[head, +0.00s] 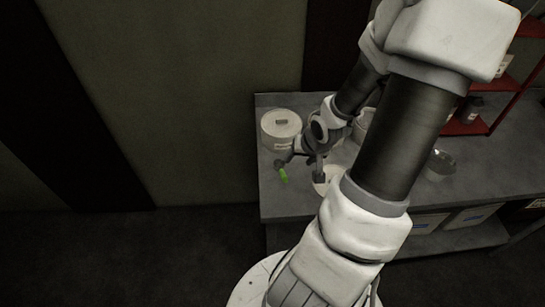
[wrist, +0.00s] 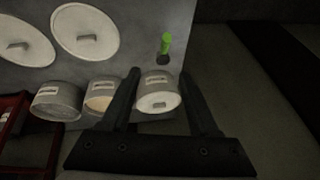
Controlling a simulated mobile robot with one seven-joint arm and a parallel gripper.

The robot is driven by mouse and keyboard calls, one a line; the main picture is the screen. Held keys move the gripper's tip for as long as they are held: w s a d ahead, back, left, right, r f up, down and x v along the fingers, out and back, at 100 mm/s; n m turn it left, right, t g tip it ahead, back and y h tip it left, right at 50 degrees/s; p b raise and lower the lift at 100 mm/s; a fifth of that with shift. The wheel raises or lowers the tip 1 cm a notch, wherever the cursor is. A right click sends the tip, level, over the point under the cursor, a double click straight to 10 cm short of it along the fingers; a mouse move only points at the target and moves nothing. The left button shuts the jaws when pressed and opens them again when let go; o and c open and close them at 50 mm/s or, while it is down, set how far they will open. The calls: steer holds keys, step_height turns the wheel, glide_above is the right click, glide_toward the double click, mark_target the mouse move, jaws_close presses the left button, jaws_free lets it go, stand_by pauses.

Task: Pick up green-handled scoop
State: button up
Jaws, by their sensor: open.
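The green-handled scoop lies on the grey table near its front left corner; its bright green handle (head: 283,175) shows in the head view. In the wrist view the green handle (wrist: 166,43) points up in the picture, with a dark end below it. My gripper (head: 302,169) is open and empty, over the table close to the scoop's right side. In the wrist view the scoop is beyond the fingertips of my gripper (wrist: 159,72), in line with the gap between them. I cannot tell the exact height of the fingers above the table.
A lidded white canister (head: 281,130) stands behind the scoop. A metal bowl (head: 440,165) and a red shelf (head: 470,122) are at the right. Several pots and lids (wrist: 85,32) show in the wrist view.

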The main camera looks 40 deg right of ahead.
mark_target(284, 172)
steer(key=shift+d, duration=0.1)
steer(key=shift+w+a+b+x, duration=0.15)
steer(key=shift+b+x, duration=1.35)
steer(key=shift+x, duration=1.4)
steer(key=shift+w+a+b+x, duration=0.15)
steer(key=shift+b+x, duration=1.35)
steer(key=shift+x, duration=1.4)
steer(key=shift+a+b+x, duration=0.2)
steer(key=shift+b+x, duration=1.3)
steer(key=shift+x, duration=1.4)
steer(key=shift+r, duration=0.15)
jaws_close()
